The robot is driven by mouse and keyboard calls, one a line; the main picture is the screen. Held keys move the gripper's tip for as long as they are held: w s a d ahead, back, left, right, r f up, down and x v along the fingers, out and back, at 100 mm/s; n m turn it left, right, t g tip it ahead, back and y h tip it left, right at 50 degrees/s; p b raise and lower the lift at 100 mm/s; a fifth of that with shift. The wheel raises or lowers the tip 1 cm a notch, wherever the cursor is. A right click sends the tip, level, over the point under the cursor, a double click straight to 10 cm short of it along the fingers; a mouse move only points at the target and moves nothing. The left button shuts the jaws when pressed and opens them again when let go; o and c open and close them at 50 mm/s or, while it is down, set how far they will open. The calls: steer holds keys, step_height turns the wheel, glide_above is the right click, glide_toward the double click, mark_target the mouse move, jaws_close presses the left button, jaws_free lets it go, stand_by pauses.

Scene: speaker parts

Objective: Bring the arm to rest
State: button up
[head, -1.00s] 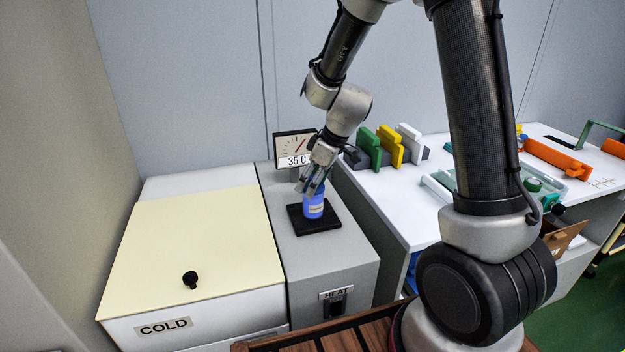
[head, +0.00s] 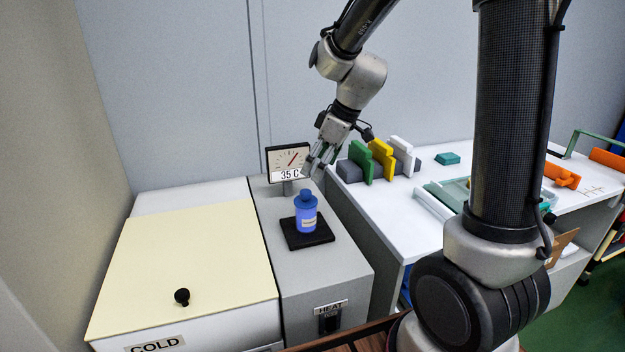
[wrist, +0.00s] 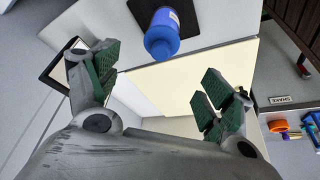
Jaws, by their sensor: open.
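My gripper (head: 318,160) is open and empty, raised above and behind the heater, beside the temperature dial. In the wrist view its two green-padded fingers (wrist: 158,90) stand wide apart. A blue bottle (head: 306,213) with a blue cap stands upright on the black pad (head: 322,238) of the grey heater (head: 343,263). The bottle also shows in the wrist view (wrist: 163,36), beyond the fingertips and apart from them. My arm reaches up and across the right half of the head view.
The dial (head: 289,161) reads 35 C close to the gripper. A cold box (head: 190,260) with a cream lid and black knob is at left. A white table (head: 400,209) with green, yellow and white holders (head: 381,155) is at right. The wall is behind.

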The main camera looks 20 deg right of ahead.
steer(key=s+d+r+m+h, duration=0.1)
steer(key=s+d+r+m, duration=0.2)
steer(key=s, duration=0.5)
steer(key=s+d+r+m+t+h, duration=0.1)
steer(key=s+d+r+m, duration=0.2)
steer(key=s+d, duration=0.2)
steer(key=s+d+r+m+h, duration=0.1)
steer(key=s+d+r+m, duration=0.2)
steer(key=s, duration=0.8)
steer(key=shift+d+r+m+t+h, duration=0.15)
steer(key=shift+d+m+t+h, duration=0.15)
steer(key=shift+d+m, duration=0.15)
